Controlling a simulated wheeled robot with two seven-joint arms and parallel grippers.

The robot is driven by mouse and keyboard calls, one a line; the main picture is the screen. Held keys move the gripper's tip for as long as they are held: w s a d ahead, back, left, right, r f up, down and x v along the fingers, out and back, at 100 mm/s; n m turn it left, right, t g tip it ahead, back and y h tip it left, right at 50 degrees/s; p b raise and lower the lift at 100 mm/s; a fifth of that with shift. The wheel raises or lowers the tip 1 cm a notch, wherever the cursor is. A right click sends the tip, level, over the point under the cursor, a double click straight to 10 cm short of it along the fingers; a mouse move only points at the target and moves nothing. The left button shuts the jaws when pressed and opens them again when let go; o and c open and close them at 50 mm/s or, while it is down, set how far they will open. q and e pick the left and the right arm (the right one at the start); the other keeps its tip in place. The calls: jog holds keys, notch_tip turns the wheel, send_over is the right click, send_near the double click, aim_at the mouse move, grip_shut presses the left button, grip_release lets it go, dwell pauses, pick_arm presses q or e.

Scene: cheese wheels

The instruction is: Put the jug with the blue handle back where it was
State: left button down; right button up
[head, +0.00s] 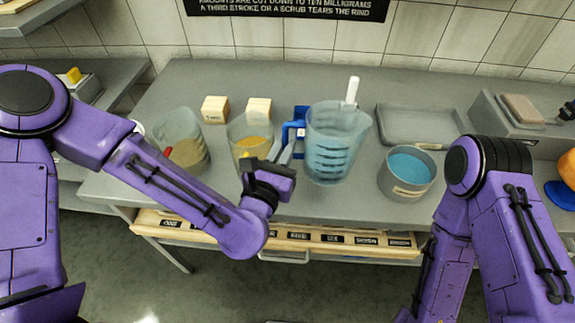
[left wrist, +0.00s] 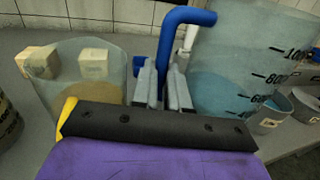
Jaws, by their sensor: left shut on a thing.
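The jug with the blue handle (head: 337,150) is large, clear and bluish, with dark level marks and a white utensil (head: 352,90) standing in it. It looks upright over the middle of the grey counter. I cannot tell whether its base touches the counter. My left gripper (head: 287,146) is at its left side, shut on the blue handle (head: 291,131). In the left wrist view the fingers (left wrist: 164,88) close around the lower part of the handle (left wrist: 172,42), and the jug wall (left wrist: 245,60) is at the right. My right gripper is not visible.
A jug with yellow contents (head: 250,128) stands close left of my left gripper, and a red-handled jug (head: 181,135) farther left. A grey pot with blue liquid (head: 407,174) is close right of the held jug. A grey tray (head: 385,113) and pale blocks (head: 215,109) are behind.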

pick_arm(q)
jog(key=w+f+p, duration=0.1)
jog(key=f, duration=0.1)
jog(key=w+f+p, duration=0.1)
jog(key=w+f, duration=0.1)
jog(key=f, duration=0.1)
jog(key=w+f+p, duration=0.1)
jog(key=w+f, duration=0.1)
jog(key=f, duration=0.1)
jog(key=shift+d+f, duration=0.1)
jog(key=shift+s+f+b, duration=0.1)
jog(key=shift+f+b, duration=0.2)
jog(key=shift+b, duration=0.1)
jog(key=c, duration=1.4)
grip_release()
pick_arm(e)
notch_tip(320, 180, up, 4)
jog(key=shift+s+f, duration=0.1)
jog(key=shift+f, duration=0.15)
